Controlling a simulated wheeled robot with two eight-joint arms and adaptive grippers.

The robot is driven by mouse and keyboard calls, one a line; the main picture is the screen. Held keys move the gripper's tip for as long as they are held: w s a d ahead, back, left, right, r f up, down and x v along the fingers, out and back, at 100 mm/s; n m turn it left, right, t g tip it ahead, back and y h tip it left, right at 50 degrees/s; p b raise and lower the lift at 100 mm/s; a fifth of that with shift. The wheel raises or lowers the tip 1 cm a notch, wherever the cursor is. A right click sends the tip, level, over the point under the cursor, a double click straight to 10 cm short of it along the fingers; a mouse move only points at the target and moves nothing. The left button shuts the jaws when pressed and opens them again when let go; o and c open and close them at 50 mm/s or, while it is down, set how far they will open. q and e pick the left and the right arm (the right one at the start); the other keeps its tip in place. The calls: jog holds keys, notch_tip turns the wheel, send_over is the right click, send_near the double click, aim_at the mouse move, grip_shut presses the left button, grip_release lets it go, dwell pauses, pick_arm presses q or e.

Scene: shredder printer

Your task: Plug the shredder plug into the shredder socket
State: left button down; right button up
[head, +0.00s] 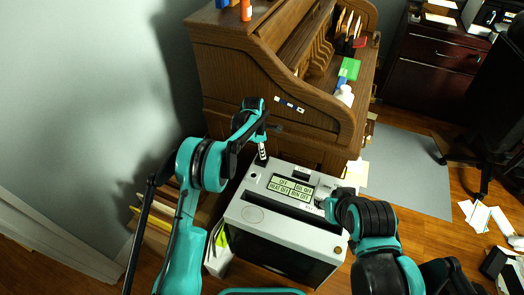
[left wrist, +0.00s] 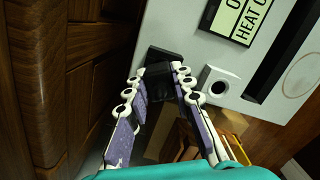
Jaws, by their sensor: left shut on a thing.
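The grey and white shredder (head: 290,215) stands in front of the wooden desk, with a display on its top. My left gripper (head: 262,155) points down at the shredder's back left corner. In the left wrist view, my left gripper (left wrist: 160,80) is shut on a black plug (left wrist: 157,72). The plug's far end meets a dark square part at the shredder's corner, apparently the socket (left wrist: 163,53). I cannot tell whether the plug is seated or only close to it. My right gripper (head: 325,205) is low over the shredder's right side, and its fingers are mostly hidden.
The wooden roll-top desk (head: 290,110) rises close behind. Folders or papers (head: 217,245) stand at the shredder's left.

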pick_arm(q)
jog(key=shift+f+b, duration=0.55)
jog(key=shift+f, duration=0.4)
jog(key=c, duration=1.2)
grip_release()
jog(key=shift+r, duration=0.1)
